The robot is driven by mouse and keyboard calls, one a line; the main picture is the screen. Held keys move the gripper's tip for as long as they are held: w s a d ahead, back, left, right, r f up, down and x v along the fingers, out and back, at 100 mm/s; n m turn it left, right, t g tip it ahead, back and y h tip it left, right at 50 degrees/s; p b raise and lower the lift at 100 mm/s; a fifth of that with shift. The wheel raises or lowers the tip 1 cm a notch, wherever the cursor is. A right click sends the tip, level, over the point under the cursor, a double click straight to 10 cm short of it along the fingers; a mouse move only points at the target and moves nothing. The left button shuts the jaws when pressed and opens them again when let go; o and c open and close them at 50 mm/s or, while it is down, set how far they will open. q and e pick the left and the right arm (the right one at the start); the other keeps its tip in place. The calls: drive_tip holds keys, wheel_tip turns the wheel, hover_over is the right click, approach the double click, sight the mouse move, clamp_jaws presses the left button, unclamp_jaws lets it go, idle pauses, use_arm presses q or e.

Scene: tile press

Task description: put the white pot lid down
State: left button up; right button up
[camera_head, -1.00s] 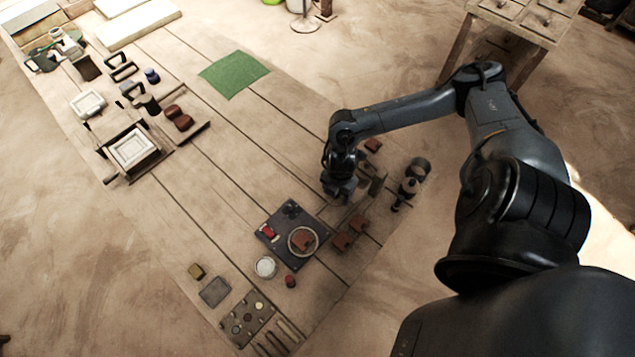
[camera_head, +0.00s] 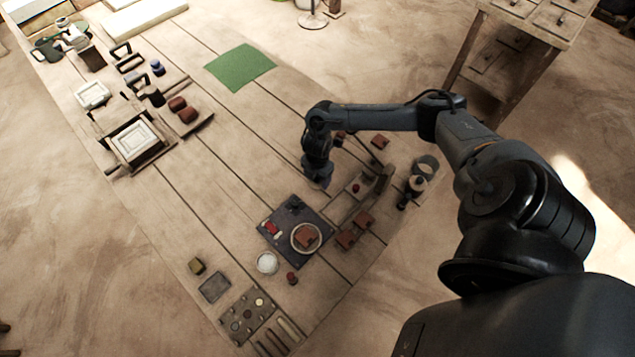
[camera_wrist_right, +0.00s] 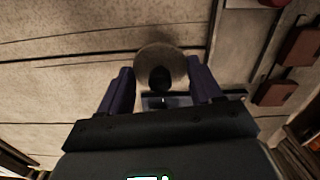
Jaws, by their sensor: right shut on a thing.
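My right gripper (camera_head: 317,180) is over the plank table, just beyond the dark board in the head view. In the right wrist view its two fingers (camera_wrist_right: 160,80) stand on either side of a round, pale lid (camera_wrist_right: 160,56) with a dark knob, and the gripper is shut on it. The lid cannot be made out in the head view, where the gripper hides it. A small white pot (camera_head: 267,262) stands near the lower left edge of the dark board. My left gripper is not in view.
The dark board (camera_head: 283,246) carries a round dish with a reddish-brown piece (camera_head: 306,237). Reddish-brown tiles (camera_head: 353,230) and a low wooden rack (camera_head: 378,190) stand to its right. The planks between the gripper and the green cloth (camera_head: 240,67) are clear.

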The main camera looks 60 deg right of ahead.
sight(317, 183)
wheel_tip(317, 183, down, 3)
drive_tip(key=shift+f+b, duration=0.1)
drive_tip(key=shift+b, duration=0.25)
drive_tip(key=shift+f, duration=0.25)
drive_tip(key=shift+f, duration=0.1)
drive_tip(key=o, duration=1)
